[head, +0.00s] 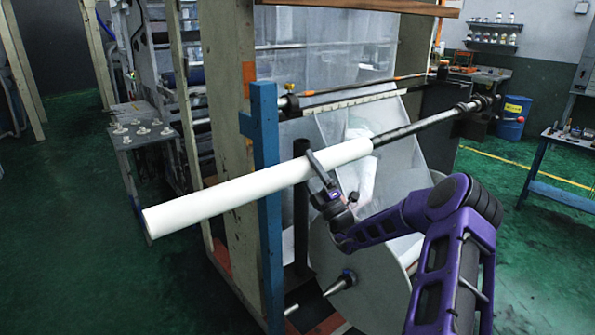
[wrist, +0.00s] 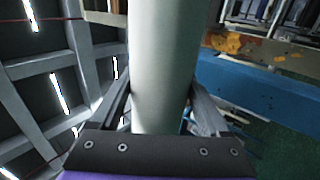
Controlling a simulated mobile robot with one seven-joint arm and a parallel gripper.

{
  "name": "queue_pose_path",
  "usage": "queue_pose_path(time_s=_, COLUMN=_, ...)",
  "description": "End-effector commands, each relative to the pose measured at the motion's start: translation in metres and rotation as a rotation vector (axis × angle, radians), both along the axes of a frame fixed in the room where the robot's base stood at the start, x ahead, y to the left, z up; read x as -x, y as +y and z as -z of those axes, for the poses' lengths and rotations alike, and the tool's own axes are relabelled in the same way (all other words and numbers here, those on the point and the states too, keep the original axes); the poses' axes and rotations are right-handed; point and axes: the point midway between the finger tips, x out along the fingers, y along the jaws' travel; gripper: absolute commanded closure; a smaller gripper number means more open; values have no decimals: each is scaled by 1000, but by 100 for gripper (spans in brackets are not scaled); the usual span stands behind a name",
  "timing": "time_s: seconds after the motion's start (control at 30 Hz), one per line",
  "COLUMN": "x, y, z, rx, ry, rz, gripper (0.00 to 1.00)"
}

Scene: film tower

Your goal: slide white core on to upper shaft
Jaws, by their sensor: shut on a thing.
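The white core (head: 240,192) is a long white tube in the head view. It slants from the lower left up to the right, and its left end sticks out past the blue post. The dark upper shaft (head: 420,124) comes out of the core's right end and runs on to the upper right, so the core is around part of the shaft. My gripper (head: 321,172) is shut on the core near its right part. In the wrist view the core (wrist: 165,65) fills the middle between the fingers (wrist: 163,105). The shaft inside the core is hidden.
A blue post (head: 267,180) and a pale tower column (head: 228,110) stand close by the core. A large film roll (head: 375,290) with a pointed lower shaft (head: 342,283) is below. The green floor at left is open around the core's free end.

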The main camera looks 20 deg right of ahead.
Motion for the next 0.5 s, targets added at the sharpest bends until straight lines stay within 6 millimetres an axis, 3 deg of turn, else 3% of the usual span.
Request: queue_pose_path(time_s=0.5, x=-19, y=-58, z=0, rx=1, ry=-3, rz=1, gripper=100)
